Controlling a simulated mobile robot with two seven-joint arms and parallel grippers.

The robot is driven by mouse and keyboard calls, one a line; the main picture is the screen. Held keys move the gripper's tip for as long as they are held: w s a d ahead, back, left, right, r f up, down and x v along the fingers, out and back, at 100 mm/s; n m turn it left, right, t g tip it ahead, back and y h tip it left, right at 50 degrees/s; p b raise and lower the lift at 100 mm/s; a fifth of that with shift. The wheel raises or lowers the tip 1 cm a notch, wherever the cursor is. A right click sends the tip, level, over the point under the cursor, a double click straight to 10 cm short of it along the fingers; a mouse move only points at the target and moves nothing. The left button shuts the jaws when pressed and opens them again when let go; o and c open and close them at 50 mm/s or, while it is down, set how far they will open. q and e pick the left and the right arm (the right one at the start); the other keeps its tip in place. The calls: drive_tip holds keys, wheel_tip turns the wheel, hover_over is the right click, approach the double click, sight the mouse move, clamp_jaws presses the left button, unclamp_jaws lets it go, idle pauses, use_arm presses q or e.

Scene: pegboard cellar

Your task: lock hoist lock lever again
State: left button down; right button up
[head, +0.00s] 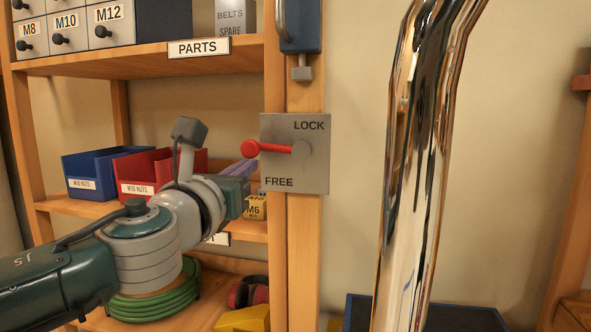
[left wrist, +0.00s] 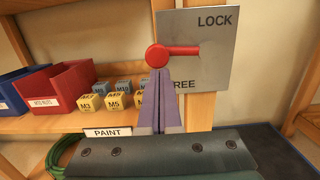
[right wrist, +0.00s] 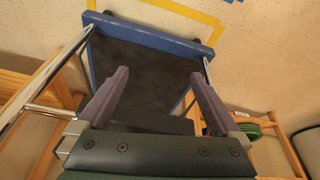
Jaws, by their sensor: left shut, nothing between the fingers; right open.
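The lever plate (head: 318,172) is grey and fixed to a wooden post, with LOCK at its upper right and FREE at its lower left. The red lever (head: 272,148) points left from its pivot, about level, with its round knob between the two words' heights. The left wrist view shows the lever (left wrist: 178,50) and plate (left wrist: 215,70) too. My left gripper (left wrist: 160,74) is shut and empty, its purple fingertips right under the knob; whether they touch it I cannot tell. In the head view its fingers (head: 246,170) are partly hidden. My right gripper (right wrist: 158,78) is open and empty, away from the lever.
A shiny chrome tube (head: 420,170) stands right of the plate. Shelves at left hold a blue bin (head: 92,172), a red bin (head: 135,178) and a green hose (head: 150,305). A blue-edged dark trolley deck (right wrist: 150,75) lies before my right gripper.

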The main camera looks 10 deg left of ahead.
use_arm(q)
drive_tip(key=d+r+m+p, duration=0.2)
drive_tip(key=r+m+p, duration=0.2)
drive_tip(key=m+p, duration=0.4)
drive_tip(key=d+r+m+g+h+p, duration=0.1)
drive_tip(key=d+r+m+p, duration=0.1)
drive_tip(key=r+m+p, duration=0.3)
drive_tip(key=m+p, duration=0.3)
drive_tip(key=p, duration=0.2)
drive_tip(key=shift+d+h, duration=0.25)
drive_tip(key=shift+h, duration=0.05)
drive_tip(key=shift+d, duration=0.1)
idle(0.3)
drive_tip(key=s+a+p, duration=0.4)
drive_tip(key=s+a, duration=0.1)
drive_tip(key=s, duration=0.5)
drive_tip(key=shift+s+f, duration=0.25)
drive_tip(key=shift+f, duration=0.1)
